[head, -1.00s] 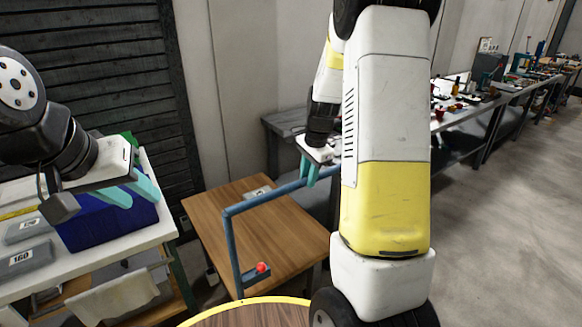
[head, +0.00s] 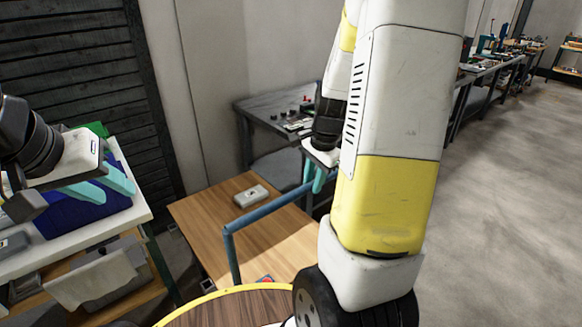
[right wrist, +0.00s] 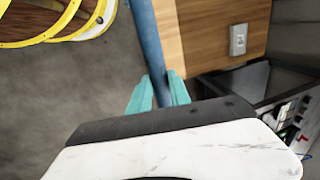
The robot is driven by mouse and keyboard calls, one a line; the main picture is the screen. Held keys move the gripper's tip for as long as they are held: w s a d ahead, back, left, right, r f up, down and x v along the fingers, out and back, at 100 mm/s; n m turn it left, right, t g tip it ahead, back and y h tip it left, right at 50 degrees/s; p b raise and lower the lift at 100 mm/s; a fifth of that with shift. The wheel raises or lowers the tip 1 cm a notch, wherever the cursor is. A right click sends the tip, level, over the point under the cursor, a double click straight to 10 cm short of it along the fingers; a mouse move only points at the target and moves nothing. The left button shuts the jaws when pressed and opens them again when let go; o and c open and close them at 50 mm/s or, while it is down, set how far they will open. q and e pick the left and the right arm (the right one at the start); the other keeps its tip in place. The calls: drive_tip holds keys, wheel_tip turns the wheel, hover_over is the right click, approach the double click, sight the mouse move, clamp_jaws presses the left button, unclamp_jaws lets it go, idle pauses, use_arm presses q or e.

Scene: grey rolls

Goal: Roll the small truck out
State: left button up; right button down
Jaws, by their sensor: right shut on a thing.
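The small truck has a wooden deck (head: 205,222) and a blue tube handle (head: 262,210). It stands low in the middle of the head view, and its deck (right wrist: 215,35) also shows in the right wrist view. My right gripper (head: 316,183) is shut on the handle's top bar near its right end. In the right wrist view its teal fingers (right wrist: 160,88) lie on both sides of the blue tube (right wrist: 147,40). My right arm hides the truck's right part. My left gripper (head: 108,190) is open, its fingers in front of a blue bin (head: 70,218).
A grey box (head: 251,195) lies on the truck's deck. A white-topped bench (head: 135,215) stands close on the left. A dark table (head: 255,108) stands behind the truck against the wall. Open concrete floor (head: 500,210) lies to the right.

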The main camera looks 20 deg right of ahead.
drive_tip(key=shift+s, duration=0.1)
drive_tip(key=c, duration=1.2)
unclamp_jaws()
drive_tip(key=shift+c, duration=0.2)
wheel_tip(320, 180, up, 8)
drive_tip(key=s, duration=0.1)
drive_tip(key=shift+s+d+f, duration=0.15)
drive_tip(key=shift+d+f, duration=0.05)
drive_tip(key=shift+d, duration=0.1)
drive_tip(key=s+a+r+n+t+y, duration=0.1)
drive_tip(key=s+a+r+n+t, duration=0.3)
drive_tip(key=s+a+r+n, duration=0.6)
drive_tip(key=s+a+n, duration=0.2)
drive_tip(key=a+n, duration=0.1)
drive_tip(key=n, duration=0.1)
drive_tip(key=shift+s+a+r+n, duration=0.3)
drive_tip(key=shift+a, duration=0.05)
